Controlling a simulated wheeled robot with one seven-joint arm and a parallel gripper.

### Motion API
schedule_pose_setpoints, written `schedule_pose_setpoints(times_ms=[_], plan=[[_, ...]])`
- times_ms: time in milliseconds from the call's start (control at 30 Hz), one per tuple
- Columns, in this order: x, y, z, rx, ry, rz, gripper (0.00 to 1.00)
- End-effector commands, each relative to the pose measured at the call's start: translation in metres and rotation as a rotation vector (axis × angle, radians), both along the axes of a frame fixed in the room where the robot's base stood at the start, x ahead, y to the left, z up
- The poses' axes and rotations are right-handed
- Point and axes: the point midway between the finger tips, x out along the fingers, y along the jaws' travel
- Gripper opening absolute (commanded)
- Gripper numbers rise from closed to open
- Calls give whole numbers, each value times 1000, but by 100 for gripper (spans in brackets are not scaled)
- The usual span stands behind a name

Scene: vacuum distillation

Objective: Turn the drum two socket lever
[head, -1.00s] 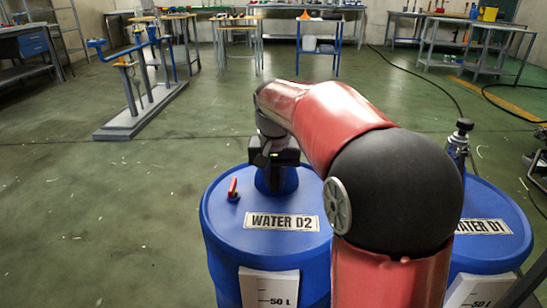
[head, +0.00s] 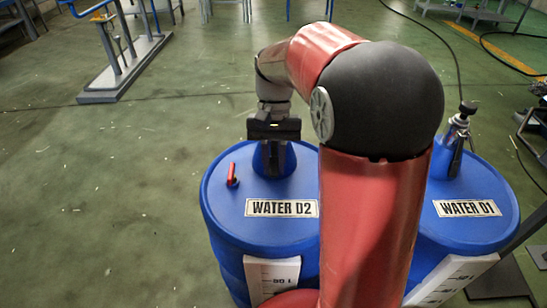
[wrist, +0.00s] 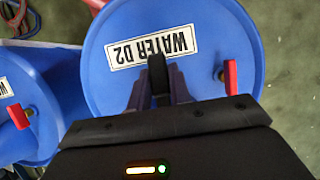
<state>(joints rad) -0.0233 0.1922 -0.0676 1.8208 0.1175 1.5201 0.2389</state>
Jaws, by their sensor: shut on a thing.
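The blue drum two (head: 258,228), labelled WATER D2, stands below my gripper (head: 273,140). Its red socket lever (head: 231,175) sticks up from the lid, left of the blue cone-shaped socket (head: 262,160). In the wrist view the red lever (wrist: 230,78) is to the right of my gripper (wrist: 158,88), apart from the fingers. My gripper is shut on a dark knob-like part (wrist: 157,72) at the socket. What lies below this part is hidden by the fingers and wrist.
A blue and grey stand (head: 120,70) is at the far left. The floor left of drum two is clear.

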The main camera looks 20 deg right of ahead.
Motion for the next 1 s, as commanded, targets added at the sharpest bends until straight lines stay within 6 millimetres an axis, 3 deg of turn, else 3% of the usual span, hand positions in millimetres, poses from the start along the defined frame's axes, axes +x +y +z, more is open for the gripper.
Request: schedule_pose_setpoints(times_ms=[300,333,500,1000], plan=[[0,0,0,1,0,0,0],[0,0,0,1,0,0,21],[0,0,0,0,0,0,42],[0,0,0,-1,-2,0,42]])
